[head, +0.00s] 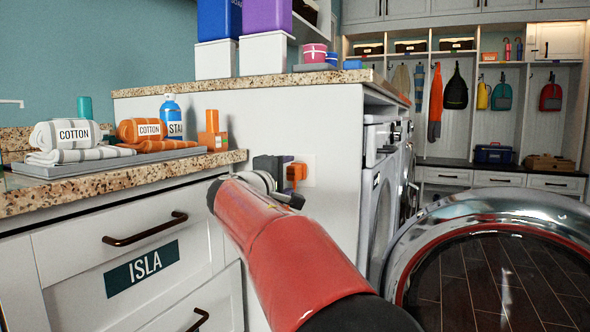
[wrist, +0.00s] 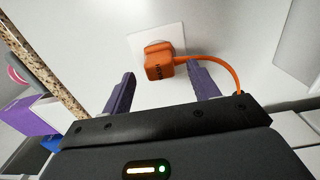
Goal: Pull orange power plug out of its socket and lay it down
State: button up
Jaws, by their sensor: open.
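The orange power plug (head: 296,174) sits in the white wall socket (head: 309,160) on the side panel of the cabinet. In the wrist view the plug (wrist: 160,62) is seated against the white socket plate (wrist: 141,40), with its orange cord (wrist: 226,72) curving off to the right. My gripper (head: 283,178) is close to the plug, its tips partly hidden behind my arm in the head view. In the wrist view my gripper (wrist: 160,82) is open, its two purple fingers apart, one to each side of the plug.
Washing machines (head: 380,200) stand right of the panel. A large open round door (head: 490,262) fills the lower right.

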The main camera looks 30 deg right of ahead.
aim_at(291, 174)
jog(key=shift+x, duration=2.1)
jog(key=c, duration=1.3)
jog(key=shift+b+v, duration=1.05)
jog(key=shift+v, duration=2)
